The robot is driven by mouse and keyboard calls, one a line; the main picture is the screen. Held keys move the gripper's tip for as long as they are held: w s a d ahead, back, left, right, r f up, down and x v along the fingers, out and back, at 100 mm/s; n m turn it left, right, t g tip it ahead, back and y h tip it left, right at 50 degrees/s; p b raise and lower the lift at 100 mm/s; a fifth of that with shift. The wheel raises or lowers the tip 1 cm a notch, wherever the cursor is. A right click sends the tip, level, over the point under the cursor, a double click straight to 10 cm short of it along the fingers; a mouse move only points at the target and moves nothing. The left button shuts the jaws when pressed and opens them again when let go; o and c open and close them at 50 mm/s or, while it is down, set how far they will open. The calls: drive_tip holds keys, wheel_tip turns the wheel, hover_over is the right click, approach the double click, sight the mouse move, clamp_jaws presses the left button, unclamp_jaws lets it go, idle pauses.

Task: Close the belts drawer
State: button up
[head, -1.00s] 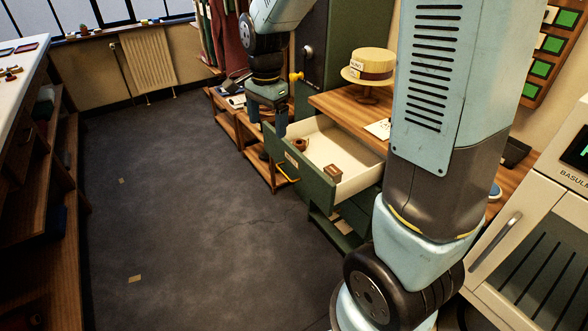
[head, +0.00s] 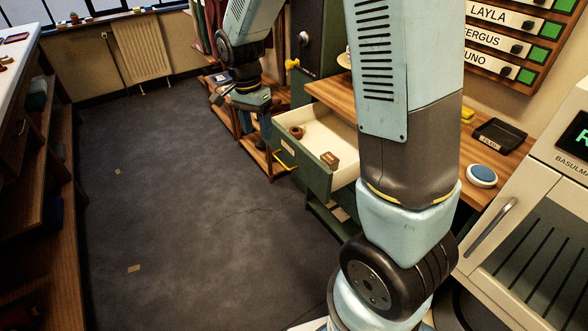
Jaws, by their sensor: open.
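The green drawer (head: 315,176) is pulled open from under the wooden counter; I cannot read its small front label. My gripper (head: 263,128) points down just beyond the drawer's far front corner, apart from the handle. It is open and holds nothing I can see. Its fingers are small and partly hidden in the dark there.
The wooden counter (head: 335,100) above the drawer holds a black tray (head: 498,135) and a blue-and-white round item (head: 482,176). A pale oven-like cabinet (head: 520,200) stands at right. Low wooden shelves (head: 252,150) stand beyond the drawer. The grey floor (head: 190,220) in front is clear.

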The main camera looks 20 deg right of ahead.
drive_tip(key=f+n+h, duration=0.2)
drive_tip(key=f+n, duration=0.2)
drive_tip(key=f, duration=0.1)
drive_tip(key=s+f+n+g+h, duration=0.1)
drive_tip(key=f+n+h, duration=0.1)
drive_tip(key=f+n, duration=0.2)
drive_tip(key=f+n+g+h, duration=0.1)
drive_tip(key=f+n+h, duration=0.1)
drive_tip(key=f+n, duration=0.2)
drive_tip(key=shift+s+a+f+h, duration=0.15)
drive_tip(key=shift+f+h, duration=0.05)
drive_tip(key=shift+f, duration=0.2)
drive_tip(key=shift+s+a+f+h, duration=0.1)
drive_tip(key=shift+f+h, duration=0.1)
drive_tip(key=shift+f, duration=0.2)
drive_tip(key=c, duration=1)
wheel_tip(320, 180, down, 5)
drive_tip(key=n+h, duration=0.2)
drive_tip(key=n, duration=0.1)
drive_tip(key=n+t+h, duration=0.1)
drive_tip(key=n+h, duration=0.1)
drive_tip(key=n, duration=0.2)
drive_tip(key=shift+d+f+t, duration=0.15)
drive_tip(key=shift+f+t, duration=0.05)
drive_tip(key=shift+t, duration=0.1)
clamp_jaws()
drive_tip(key=n+t+h, duration=0.6)
drive_tip(key=n, duration=0.6)
approach(303, 170)
drive_tip(key=x, duration=0.7)
